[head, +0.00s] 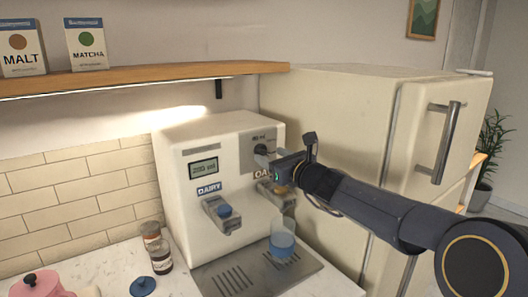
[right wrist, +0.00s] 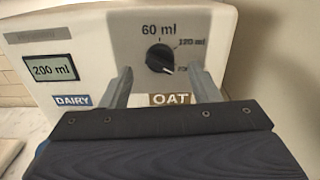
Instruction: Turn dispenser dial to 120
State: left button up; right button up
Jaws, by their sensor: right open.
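The cream dispenser (head: 215,150) stands on the counter against the tiled wall. Its black dial (right wrist: 160,58) is in the right wrist view, with marks "60 ml" above and "120 ml" to the upper right. A third mark at the lower right is partly hidden by a finger. The dial's pointer seems turned to the lower right. The display (right wrist: 52,68) reads 200 ml. The dial also shows in the head view (head: 261,149). My right gripper (right wrist: 160,76) is open, its fingers on either side of and below the dial, apparently not touching it. My left gripper is out of view.
A glass with blue contents (head: 283,243) stands on the drip tray (head: 235,280) below the OAT outlet. A cream fridge (head: 345,130) stands close on the right. A wooden shelf (head: 150,78) hangs above.

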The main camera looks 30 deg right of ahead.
aim_at(265, 153)
jog(key=shift+w+a, duration=0.1)
jog(key=shift+w, duration=1.5)
jog(key=shift+c, duration=0.5)
jog(key=c, duration=0.9)
jog(key=shift+f+n+b, duration=0.2)
jog(key=shift+n+b, duration=0.65)
jog(key=shift+n, duration=0.05)
jog(key=n+b, duration=0.2)
jog(key=n, duration=0.1)
jog(key=shift+n+b, duration=0.3)
jog(key=shift+b, duration=0.1)
jog(key=n+b, duration=0.2)
jog(key=n, duration=0.1)
jog(key=shift+a, duration=0.1)
jog(key=shift+n+b, duration=0.85)
jog(key=shift+n, duration=0.85)
